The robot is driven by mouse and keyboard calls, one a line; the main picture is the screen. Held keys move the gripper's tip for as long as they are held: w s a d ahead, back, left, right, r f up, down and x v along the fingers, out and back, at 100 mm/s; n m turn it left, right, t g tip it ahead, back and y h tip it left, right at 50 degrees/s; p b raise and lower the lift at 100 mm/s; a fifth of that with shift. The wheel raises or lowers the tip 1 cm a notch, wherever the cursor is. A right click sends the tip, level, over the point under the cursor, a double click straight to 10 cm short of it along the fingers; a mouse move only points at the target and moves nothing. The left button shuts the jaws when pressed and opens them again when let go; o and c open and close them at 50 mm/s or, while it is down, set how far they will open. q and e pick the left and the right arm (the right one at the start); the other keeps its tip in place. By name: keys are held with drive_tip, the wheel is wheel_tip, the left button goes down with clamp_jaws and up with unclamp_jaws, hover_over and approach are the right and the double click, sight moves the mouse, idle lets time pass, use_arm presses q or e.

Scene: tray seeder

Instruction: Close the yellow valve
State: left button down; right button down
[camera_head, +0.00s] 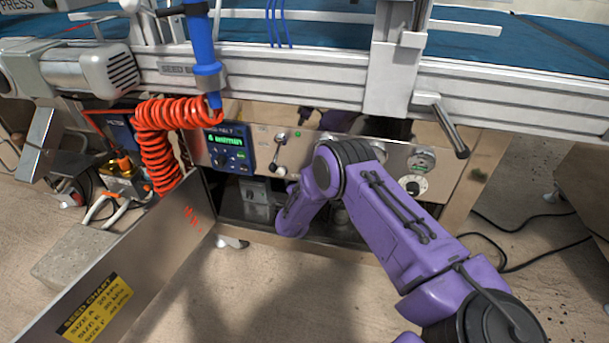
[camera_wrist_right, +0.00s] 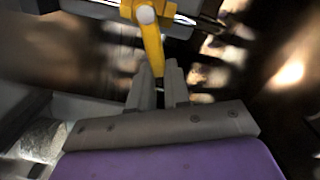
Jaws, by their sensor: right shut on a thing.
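The yellow valve (camera_wrist_right: 151,38) shows at the top centre of the right wrist view, with a pale round cap on its upper end and a lever running down towards my fingers. My right gripper (camera_wrist_right: 159,76) is shut on the lower end of the yellow lever, one finger on each side. In the head view my purple right arm reaches to the open space under the control panel (camera_head: 440,168); its gripper and the valve are hidden there. My left gripper is in neither view.
A control box with a green display (camera_head: 228,148) and a coiled orange hose (camera_head: 155,150) are left of my arm. An open metal door (camera_head: 150,265) with a yellow seed chart stands front left. Black cables (camera_head: 525,255) lie on the floor at right.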

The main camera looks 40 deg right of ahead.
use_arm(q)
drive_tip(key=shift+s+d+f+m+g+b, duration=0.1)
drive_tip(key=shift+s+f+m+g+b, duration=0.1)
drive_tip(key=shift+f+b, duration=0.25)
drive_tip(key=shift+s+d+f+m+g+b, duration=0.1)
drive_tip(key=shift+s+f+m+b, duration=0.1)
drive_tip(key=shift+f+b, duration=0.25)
use_arm(e)
drive_tip(key=shift+s+d+f+m, duration=0.1)
drive_tip(key=shift+f+m, duration=0.35)
drive_tip(key=shift+m, duration=0.35)
drive_tip(key=shift+s+a+f+m, duration=0.1)
drive_tip(key=shift+f+m, duration=0.35)
drive_tip(key=shift+m, duration=0.35)
drive_tip(key=shift+s+d+f+m, duration=0.1)
drive_tip(key=shift+f+m, duration=0.35)
drive_tip(key=shift+m, duration=0.35)
drive_tip(key=c, duration=1.1)
unclamp_jaws()
drive_tip(key=shift+w, duration=0.1)
